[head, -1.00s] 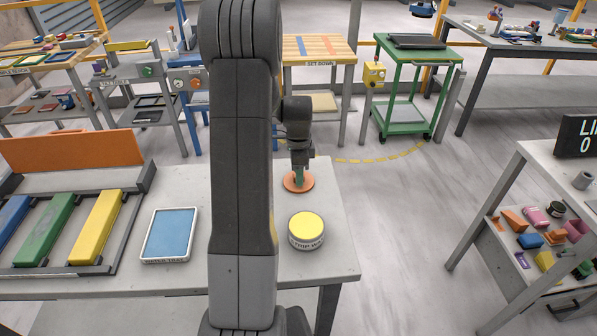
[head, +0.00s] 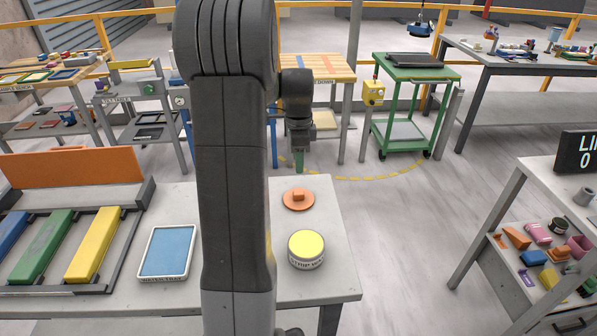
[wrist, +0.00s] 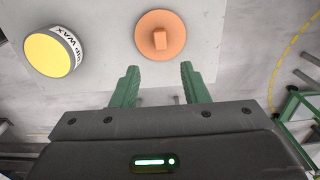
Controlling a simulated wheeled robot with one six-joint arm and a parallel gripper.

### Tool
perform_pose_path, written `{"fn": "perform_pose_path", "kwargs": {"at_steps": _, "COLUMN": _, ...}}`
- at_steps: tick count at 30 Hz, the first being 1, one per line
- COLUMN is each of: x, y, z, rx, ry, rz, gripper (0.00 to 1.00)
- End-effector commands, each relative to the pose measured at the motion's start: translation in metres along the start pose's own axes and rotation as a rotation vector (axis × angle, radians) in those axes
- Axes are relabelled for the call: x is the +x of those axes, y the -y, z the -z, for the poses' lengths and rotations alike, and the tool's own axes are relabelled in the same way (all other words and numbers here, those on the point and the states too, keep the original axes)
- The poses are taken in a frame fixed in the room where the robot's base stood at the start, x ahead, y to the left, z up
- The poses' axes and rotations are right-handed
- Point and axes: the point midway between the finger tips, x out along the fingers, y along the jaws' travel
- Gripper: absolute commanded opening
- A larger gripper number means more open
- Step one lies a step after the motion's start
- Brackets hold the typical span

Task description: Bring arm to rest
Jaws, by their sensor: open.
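My gripper (head: 300,162) hangs above the far right part of the stone-topped table (head: 335,270). In the wrist view its two green fingers (wrist: 156,85) are apart with nothing between them. An orange disc with a small block-shaped handle (head: 298,199) lies on the table below the gripper, clear of the fingers. It also shows in the wrist view (wrist: 161,50), beyond the fingertips. My upper arm hides the middle of the table.
A yellow-lidded wax tin (head: 306,249) stands near the disc. A blue tray (head: 166,252) and a rack holding blue, green and yellow bars (head: 93,245) are at left. A green cart (head: 410,105) stands behind.

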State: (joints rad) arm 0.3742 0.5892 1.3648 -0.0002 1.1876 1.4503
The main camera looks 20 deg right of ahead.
Motion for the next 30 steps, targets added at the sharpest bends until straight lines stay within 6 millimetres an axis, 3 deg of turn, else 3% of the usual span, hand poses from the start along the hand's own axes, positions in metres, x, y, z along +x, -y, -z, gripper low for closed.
{"fn": "perform_pose_path", "kwargs": {"at_steps": 6, "x": -0.008, "y": 0.000, "z": 0.000, "rx": 0.000, "ry": 0.000, "rz": 0.000, "gripper": 0.41}}
{"fn": "perform_pose_path", "kwargs": {"at_steps": 17, "x": -0.001, "y": 0.000, "z": 0.000, "rx": 0.000, "ry": 0.000, "rz": -0.002, "gripper": 0.41}}
{"fn": "perform_pose_path", "kwargs": {"at_steps": 30, "x": 0.078, "y": -0.001, "z": 0.000, "rx": 0.000, "ry": 0.001, "rz": -0.005, "gripper": 0.41}}
